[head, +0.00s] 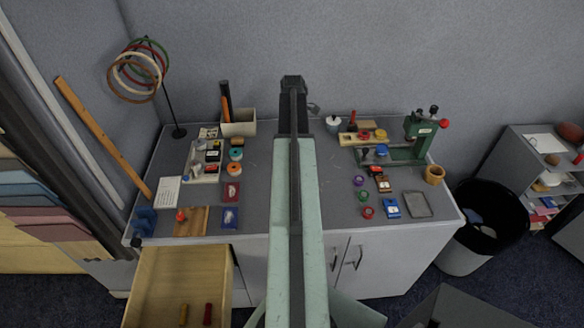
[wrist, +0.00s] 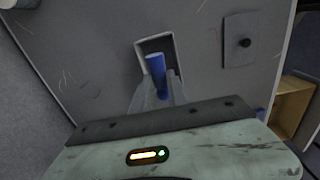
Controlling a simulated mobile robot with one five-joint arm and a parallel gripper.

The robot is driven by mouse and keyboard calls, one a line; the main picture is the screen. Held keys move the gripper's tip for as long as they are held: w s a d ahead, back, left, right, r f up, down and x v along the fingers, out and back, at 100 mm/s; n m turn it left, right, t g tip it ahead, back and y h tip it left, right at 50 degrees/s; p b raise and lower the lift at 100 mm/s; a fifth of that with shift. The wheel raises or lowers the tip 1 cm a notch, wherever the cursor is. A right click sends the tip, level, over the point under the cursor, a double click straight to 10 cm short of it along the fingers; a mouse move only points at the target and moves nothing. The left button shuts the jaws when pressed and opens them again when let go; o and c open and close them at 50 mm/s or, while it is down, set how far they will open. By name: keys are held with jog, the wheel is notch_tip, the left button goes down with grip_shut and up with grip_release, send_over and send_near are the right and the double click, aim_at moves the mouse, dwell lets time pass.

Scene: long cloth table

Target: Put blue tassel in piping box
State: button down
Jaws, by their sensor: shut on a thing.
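A blue tassel (wrist: 156,64) shows in the wrist view as a short blue cylinder between my two grey fingers. My gripper (wrist: 159,82) is shut on it. Just beyond the fingers is a small open rectangular box with a pale rim (wrist: 169,41), which looks like the piping box. The tassel's far end overlaps the box's dark opening; whether it is inside or above it I cannot tell. In the head view my arm reaches straight away over the table, with its end (head: 293,84) toward the back wall. It hides the tassel and the box there.
A flat grey plate with a dark knob (wrist: 240,42) lies beside the box. Left on the table (head: 256,194) are spools and a cream bin (head: 239,123); right is a green press (head: 413,138). An open wooden drawer (head: 165,285) projects at front left.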

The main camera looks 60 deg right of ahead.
notch_tip(320, 180, down, 10)
jog(key=b, duration=0.9)
jog(key=shift+f+b, duration=0.1)
jog(key=shift+b, duration=0.2)
jog(key=shift+r, duration=0.25)
jog(key=shift+f, duration=0.2)
jog(key=c, duration=1.6)
grip_release()
jog(key=shift+r, duration=0.15)
notch_tip(320, 180, up, 12)
jog(key=p, duration=1.2)
jog(key=shift+r+p, duration=0.2)
jog(key=shift+p, duration=0.2)
jog(key=shift+f, duration=0.1)
